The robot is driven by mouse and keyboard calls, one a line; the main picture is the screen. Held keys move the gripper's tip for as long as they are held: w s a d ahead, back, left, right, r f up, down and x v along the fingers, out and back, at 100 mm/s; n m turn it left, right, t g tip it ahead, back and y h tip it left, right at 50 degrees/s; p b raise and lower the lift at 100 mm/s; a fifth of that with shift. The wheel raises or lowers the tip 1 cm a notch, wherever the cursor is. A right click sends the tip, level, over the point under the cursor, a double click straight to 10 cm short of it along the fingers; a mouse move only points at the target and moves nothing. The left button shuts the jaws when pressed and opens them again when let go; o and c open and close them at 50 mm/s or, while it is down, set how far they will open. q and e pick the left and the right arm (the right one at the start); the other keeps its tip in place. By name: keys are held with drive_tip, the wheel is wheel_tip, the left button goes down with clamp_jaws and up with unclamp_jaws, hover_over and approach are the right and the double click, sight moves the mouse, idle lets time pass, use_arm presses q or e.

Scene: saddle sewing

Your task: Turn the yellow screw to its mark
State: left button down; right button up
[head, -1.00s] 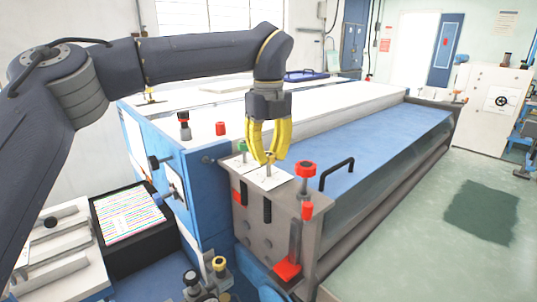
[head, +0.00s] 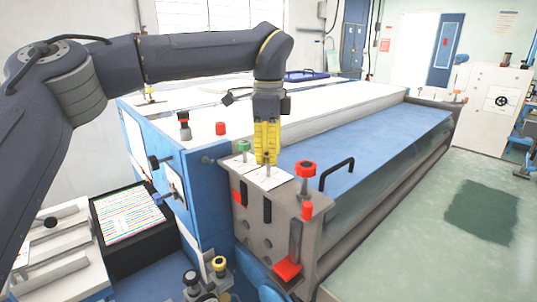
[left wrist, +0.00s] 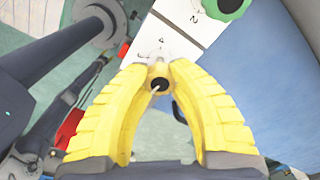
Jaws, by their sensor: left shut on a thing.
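My left gripper (head: 265,160), with yellow fingers pointing down, is over the front end of the blue machine. In the left wrist view its fingertips (left wrist: 160,78) are closed around the yellow screw (left wrist: 159,88), whose end shows a dark centre. In the head view the fingers hide the screw's head; a thin stem (head: 266,172) shows below them. The white scale plate (head: 270,178) lies under it; in the left wrist view the plate (left wrist: 183,38) shows figures such as 2 and 4. I cannot tell where the screw's mark is. My right gripper is out of view.
A green screw (head: 243,147) stands just left of the yellow one, and a red knob (head: 305,170) just right. A black handle (head: 337,172) rises from the blue cover. A tray with a printed sheet (head: 127,211) sits at lower left.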

use_arm(q)
drive_tip(key=shift+n, duration=1.3)
drive_tip(key=c, duration=1)
unclamp_jaws()
drive_tip(key=shift+c, duration=0.2)
drive_tip(key=shift+r, duration=0.1)
wheel_tip(320, 180, up, 12)
